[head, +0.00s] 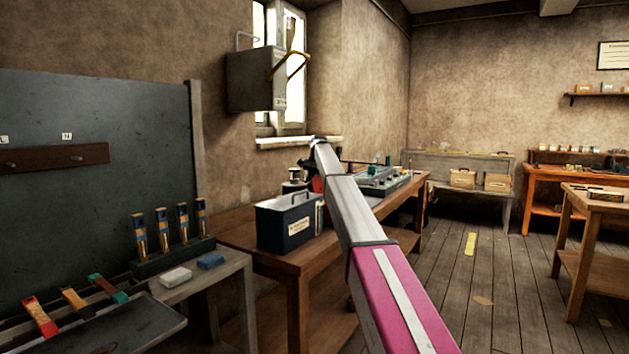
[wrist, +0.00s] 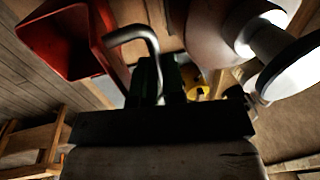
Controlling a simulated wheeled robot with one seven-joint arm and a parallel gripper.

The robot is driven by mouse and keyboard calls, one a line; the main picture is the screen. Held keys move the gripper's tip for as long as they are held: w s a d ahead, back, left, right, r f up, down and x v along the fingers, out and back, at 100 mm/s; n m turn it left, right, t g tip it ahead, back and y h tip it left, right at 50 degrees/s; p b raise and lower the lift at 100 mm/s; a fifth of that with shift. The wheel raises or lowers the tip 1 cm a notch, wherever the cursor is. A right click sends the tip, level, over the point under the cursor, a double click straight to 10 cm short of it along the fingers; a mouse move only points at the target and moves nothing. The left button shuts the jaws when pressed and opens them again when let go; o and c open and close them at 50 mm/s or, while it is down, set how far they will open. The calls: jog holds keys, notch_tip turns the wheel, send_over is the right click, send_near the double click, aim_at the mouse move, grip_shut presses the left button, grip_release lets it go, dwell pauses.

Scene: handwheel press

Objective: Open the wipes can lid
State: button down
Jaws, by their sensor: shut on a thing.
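In the wrist view a red box-like metal piece (wrist: 68,42), which looks like part of the wipes can, stands at the upper left with a dark recessed face. A bent grey rod (wrist: 145,34) runs from beside it down between the fingers of my gripper (wrist: 165,78). My gripper is shut on this rod. I cannot tell how the rod joins the can or how far the lid stands open. In the head view only a small red patch (head: 317,185) shows beside my arm, which hides my gripper.
A pale rounded body with a round knob (wrist: 290,75) is close at the right of the wrist view. In the head view a dark labelled box (head: 285,228) stands on the wooden bench (head: 240,236). Green-grey equipment (head: 377,180) lies farther along.

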jog(key=shift+w+a, duration=0.35)
jog(key=shift+a, duration=0.1)
jog(key=c, duration=1.2)
grip_release()
jog(key=shift+a, duration=0.15)
jog(key=shift+s+d, duration=0.1)
jog(key=shift+d, duration=0.15)
jog(key=shift+d+r, duration=0.1)
jog(key=shift+r, duration=0.25)
notch_tip(320, 180, up, 10)
jog(key=s+d, duration=0.1)
jog(key=shift+d, duration=0.2)
jog(key=shift+s+f, duration=0.1)
jog(key=shift+s, duration=0.1)
